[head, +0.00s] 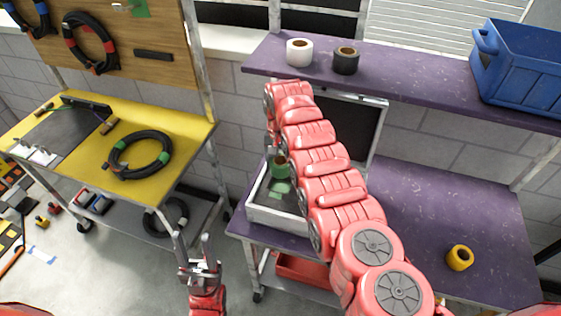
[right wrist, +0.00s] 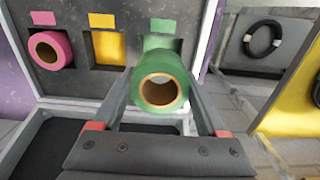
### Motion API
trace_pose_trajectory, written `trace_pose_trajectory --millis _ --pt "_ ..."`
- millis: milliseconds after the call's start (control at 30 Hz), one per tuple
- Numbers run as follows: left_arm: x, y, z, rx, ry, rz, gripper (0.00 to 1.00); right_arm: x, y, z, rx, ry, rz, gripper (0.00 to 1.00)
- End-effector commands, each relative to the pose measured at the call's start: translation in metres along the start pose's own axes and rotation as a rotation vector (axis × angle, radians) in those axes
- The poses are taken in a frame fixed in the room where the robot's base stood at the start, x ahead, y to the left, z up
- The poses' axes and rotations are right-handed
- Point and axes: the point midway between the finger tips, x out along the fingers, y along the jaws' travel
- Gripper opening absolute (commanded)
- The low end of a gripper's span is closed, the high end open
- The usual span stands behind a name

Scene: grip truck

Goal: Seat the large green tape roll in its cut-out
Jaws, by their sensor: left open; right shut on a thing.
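My right gripper (right wrist: 158,100) is shut on the large green tape roll (right wrist: 160,68), one finger on each side. In the head view the roll (head: 280,170) is over the open case (head: 272,218), partly hidden by my right arm. In the right wrist view the roll is in front of the green cut-out (right wrist: 160,42) in the dark foam and covers much of it. I cannot tell whether the roll touches the foam. A green label (right wrist: 163,25) lies beside the cut-out. My left gripper (head: 193,243) is open and empty, in front of the workbench.
A pink roll (right wrist: 50,50) sits in the foam beside an empty yellow cut-out (right wrist: 109,47). The case lid (head: 352,125) stands open. White (head: 299,54) and black (head: 346,62) rolls and a blue crate (head: 525,65) are on the shelf. A yellow roll (head: 459,258) lies at right.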

Motion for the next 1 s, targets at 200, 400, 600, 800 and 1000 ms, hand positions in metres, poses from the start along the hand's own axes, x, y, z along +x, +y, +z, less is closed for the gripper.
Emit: trace_pose_trajectory --millis 200,400,600,800,1000 --pt "-0.011 0.001 0.002 0.000 0.000 0.000 0.50 0.014 0.000 0.000 0.000 0.000 0.000 0.15" --pt "-0.020 0.001 0.003 0.000 0.000 0.000 0.50 0.026 0.000 0.000 0.000 0.001 0.000 0.15" --pt "-0.030 0.002 0.005 0.000 0.000 0.000 0.50 0.036 0.000 0.000 0.000 0.001 0.000 0.15" --pt "-0.040 0.002 0.007 0.000 0.000 0.000 0.50 0.048 0.000 0.000 0.000 0.000 0.000 0.15" --pt "-0.051 0.003 0.009 0.000 0.000 0.000 0.50 0.059 0.000 0.000 0.000 0.000 0.000 0.15"
